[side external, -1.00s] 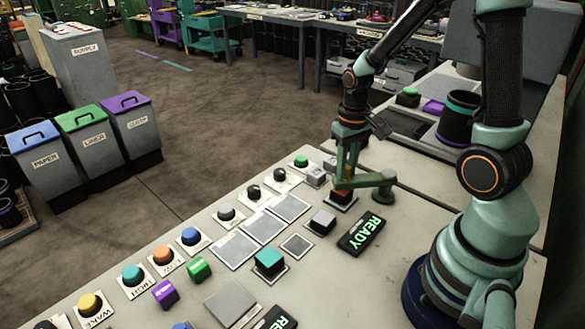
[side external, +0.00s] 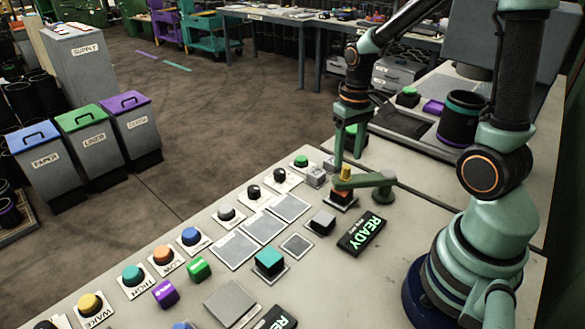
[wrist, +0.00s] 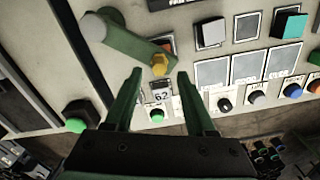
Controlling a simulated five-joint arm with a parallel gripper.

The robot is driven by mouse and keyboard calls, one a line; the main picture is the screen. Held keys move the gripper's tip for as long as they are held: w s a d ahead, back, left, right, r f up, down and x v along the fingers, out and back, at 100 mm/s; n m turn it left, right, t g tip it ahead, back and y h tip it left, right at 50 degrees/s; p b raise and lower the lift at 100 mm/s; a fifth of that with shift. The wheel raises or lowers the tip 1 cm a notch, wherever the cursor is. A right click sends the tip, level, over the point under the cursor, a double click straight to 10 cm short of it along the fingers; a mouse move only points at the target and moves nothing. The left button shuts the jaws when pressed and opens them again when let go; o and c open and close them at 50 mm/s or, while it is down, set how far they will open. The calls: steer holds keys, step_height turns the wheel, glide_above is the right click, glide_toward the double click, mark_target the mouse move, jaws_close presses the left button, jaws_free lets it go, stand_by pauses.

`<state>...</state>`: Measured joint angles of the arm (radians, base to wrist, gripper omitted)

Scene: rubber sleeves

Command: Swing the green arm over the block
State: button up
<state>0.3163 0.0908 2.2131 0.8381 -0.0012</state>
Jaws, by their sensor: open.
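The green arm (side external: 365,180) reaches from its round post (side external: 383,193) to a yellow knob (side external: 346,172) at its free end. In the wrist view the green arm (wrist: 130,45) and yellow knob (wrist: 160,64) also show. The orange-and-dark block (side external: 342,198) sits on a pad under the arm's free end, which covers part of it. In the wrist view only a bit of the orange block (wrist: 168,46) shows beside the arm. My gripper (side external: 347,160) is open and empty, just above and behind the knob. In the wrist view its fingertips (wrist: 160,74) stand either side of the knob, apart from it.
A lit READY sign (side external: 361,233) lies in front of the arm. A grey block (side external: 322,221) and a teal block (side external: 269,261) stand on pads to the left. Several knobs and buttons line the far panel edge. A dark cup (side external: 460,118) stands at the back right.

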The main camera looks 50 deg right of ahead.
step_height(320, 180, up, 8)
steer(key=shift+f, duration=0.2)
steer(key=s+a+r+n+t, duration=0.2)
steer(key=a+r+t, duration=0.3)
steer(key=a, duration=0.5)
steer(key=shift+s+r+n+t, duration=0.2)
steer(key=shift+s+n+t, duration=0.1)
steer(key=shift+n, duration=0.5)
